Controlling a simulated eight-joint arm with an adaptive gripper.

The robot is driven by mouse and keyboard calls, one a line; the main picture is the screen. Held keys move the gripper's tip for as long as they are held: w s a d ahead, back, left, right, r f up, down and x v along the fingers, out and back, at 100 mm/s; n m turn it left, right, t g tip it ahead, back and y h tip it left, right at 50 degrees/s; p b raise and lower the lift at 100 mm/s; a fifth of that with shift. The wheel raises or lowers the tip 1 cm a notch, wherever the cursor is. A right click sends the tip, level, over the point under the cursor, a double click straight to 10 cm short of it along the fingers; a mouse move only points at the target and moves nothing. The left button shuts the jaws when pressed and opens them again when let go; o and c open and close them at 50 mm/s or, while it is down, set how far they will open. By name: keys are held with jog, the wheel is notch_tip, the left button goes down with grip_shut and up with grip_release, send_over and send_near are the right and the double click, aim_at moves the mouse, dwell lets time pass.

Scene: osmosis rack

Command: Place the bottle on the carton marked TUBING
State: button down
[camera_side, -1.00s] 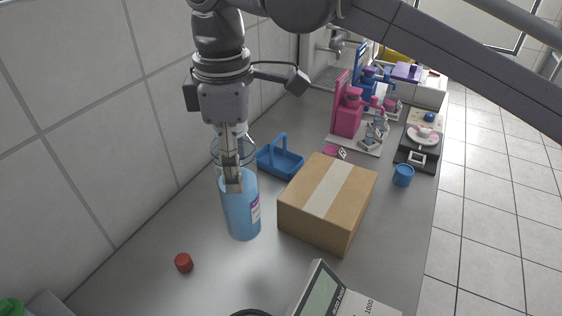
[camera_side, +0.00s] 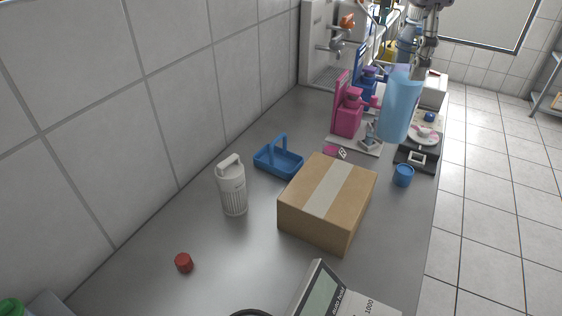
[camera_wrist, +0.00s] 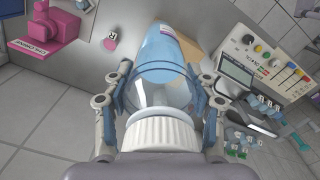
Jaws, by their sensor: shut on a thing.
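The bottle (camera_side: 399,108), with a light-blue body, hangs in the air at the upper right of the side view, leaning slightly. In the wrist view the bottle (camera_wrist: 163,58) shows a blue body and a white ribbed cap. My gripper (camera_wrist: 162,90) is shut on it, with a finger on either side. In the side view my gripper (camera_side: 420,48) is at its upper part, partly hidden. A brown carton (camera_side: 298,205) with a pale tape strip stands on the bench, left of and below the bottle in the picture. No TUBING mark is readable. A brown part of a carton (camera_wrist: 192,47) shows behind the bottle in the wrist view.
A white lidded container (camera_side: 232,190) stands left of the carton. A blue basket (camera_side: 278,163), blue cup (camera_side: 403,175), pink stand (camera_side: 348,115) and red cap (camera_side: 184,262) are around. A scale (camera_side: 335,298) is in front. The carton's top is clear.

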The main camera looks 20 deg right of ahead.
jog(key=a+f, duration=1)
jog(key=a, duration=0.1)
jog(key=shift+w+a+f, duration=0.15)
jog(key=shift+w+f, duration=0.25)
jog(key=shift+f, duration=0.1)
jog(key=shift+c, duration=2.1)
grip_release()
notch_tip(320, 180, up, 12)
